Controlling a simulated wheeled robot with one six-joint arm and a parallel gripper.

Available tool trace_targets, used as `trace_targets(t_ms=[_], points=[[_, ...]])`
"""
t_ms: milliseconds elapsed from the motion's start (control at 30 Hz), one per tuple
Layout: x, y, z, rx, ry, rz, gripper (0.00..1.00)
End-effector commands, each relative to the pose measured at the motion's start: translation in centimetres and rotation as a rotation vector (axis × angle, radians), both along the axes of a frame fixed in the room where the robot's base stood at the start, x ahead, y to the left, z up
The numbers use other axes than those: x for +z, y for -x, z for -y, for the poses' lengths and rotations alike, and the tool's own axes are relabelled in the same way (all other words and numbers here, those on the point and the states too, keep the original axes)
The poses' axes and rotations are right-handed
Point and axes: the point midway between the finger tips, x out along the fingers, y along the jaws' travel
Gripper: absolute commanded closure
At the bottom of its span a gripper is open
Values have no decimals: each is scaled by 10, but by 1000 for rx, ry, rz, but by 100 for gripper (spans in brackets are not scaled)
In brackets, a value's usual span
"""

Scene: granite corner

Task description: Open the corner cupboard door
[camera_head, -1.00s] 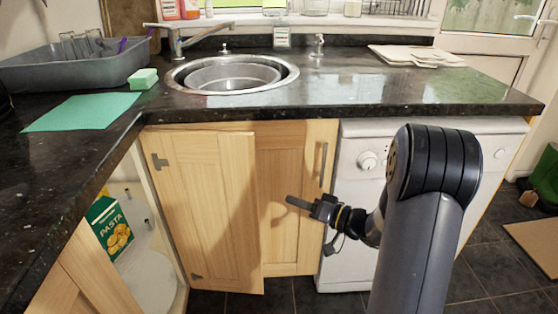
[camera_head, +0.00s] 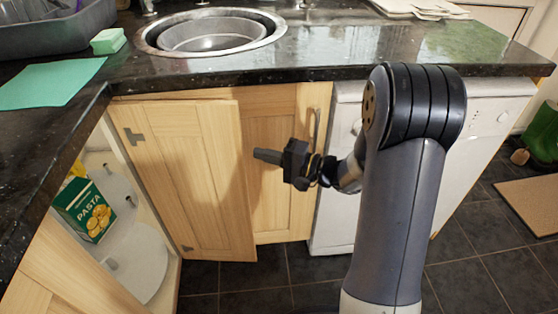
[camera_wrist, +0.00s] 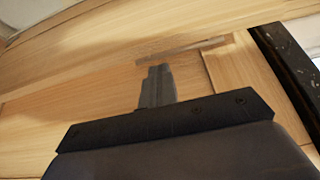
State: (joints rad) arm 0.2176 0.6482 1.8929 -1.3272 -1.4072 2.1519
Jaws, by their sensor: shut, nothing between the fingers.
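The corner cupboard door (camera_head: 190,170) is a pale wood panel with grey hinges on its left side. It stands swung out at an angle from the corner opening, and the inside of the cupboard shows to its left. My gripper (camera_head: 258,155) is shut and empty, pointing left, just right of the panel's free edge in the head view. It appears apart from the panel, though the depth gap is hard to judge. In the wrist view the closed fingers (camera_wrist: 157,88) point at pale wood, with a metal bar handle (camera_wrist: 182,50) beyond them.
A pasta box (camera_head: 85,210) stands on a round white shelf (camera_head: 140,262) inside the cupboard. A closed wooden door with a bar handle (camera_head: 314,130) and a white appliance (camera_head: 340,190) lie to the right. The dark worktop (camera_head: 330,55) overhangs above.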

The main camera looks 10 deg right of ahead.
Motion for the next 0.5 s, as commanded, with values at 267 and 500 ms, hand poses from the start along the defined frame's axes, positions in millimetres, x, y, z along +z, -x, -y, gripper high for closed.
trace_targets(t_ms=[267, 500], points=[[-1, -16, -29, 1, 1, 2, 100], [0, -19, -33, 0, 0, 1, 100]])
